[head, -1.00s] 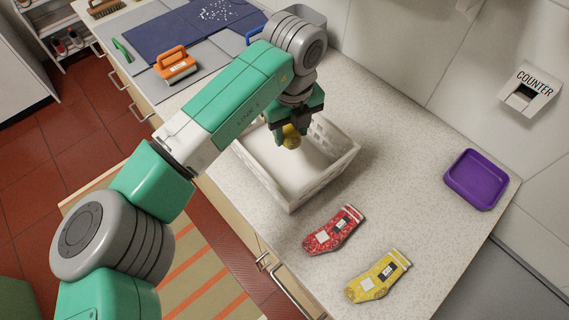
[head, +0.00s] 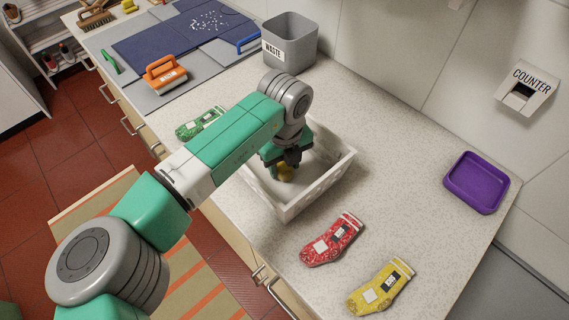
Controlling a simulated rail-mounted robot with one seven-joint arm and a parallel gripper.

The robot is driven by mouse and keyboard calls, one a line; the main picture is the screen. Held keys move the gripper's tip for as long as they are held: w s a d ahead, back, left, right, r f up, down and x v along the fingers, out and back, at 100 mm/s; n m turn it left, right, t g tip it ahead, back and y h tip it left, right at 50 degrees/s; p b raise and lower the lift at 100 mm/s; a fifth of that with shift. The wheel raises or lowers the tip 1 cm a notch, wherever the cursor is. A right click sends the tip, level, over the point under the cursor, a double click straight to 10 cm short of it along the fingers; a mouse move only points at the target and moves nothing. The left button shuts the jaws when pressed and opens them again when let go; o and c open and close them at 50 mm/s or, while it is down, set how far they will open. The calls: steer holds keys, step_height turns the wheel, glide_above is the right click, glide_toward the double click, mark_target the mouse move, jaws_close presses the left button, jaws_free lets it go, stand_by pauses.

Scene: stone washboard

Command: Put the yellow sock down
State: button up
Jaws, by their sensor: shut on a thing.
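My gripper (head: 284,166) points down inside the white basket (head: 322,190) on the counter. It is shut on a mustard-yellow sock (head: 285,174), of which only a small bunched part shows below the fingers. Whether the sock touches the basket floor, I cannot tell. A flat bright yellow sock shape (head: 380,287) with a label lies on the counter at the front right, apart from the gripper. A red one (head: 332,240) lies beside it, and a green one (head: 200,123) lies behind my arm.
A grey waste bin (head: 290,40) stands behind the basket. A purple tray (head: 476,183) sits at the right. An orange-handled block (head: 166,75) and a blue-handled thing (head: 247,42) lie on the washboard (head: 170,45). The counter right of the basket has free room.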

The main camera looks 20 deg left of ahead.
steer(key=shift+f, duration=0.1)
steer(key=o, duration=1)
steer(key=shift+c, duration=0.2)
step_height(320, 180, up, 12)
steer(key=p, duration=0.3)
steer(key=shift+r+p, duration=0.2)
steer(key=shift+p, duration=0.1)
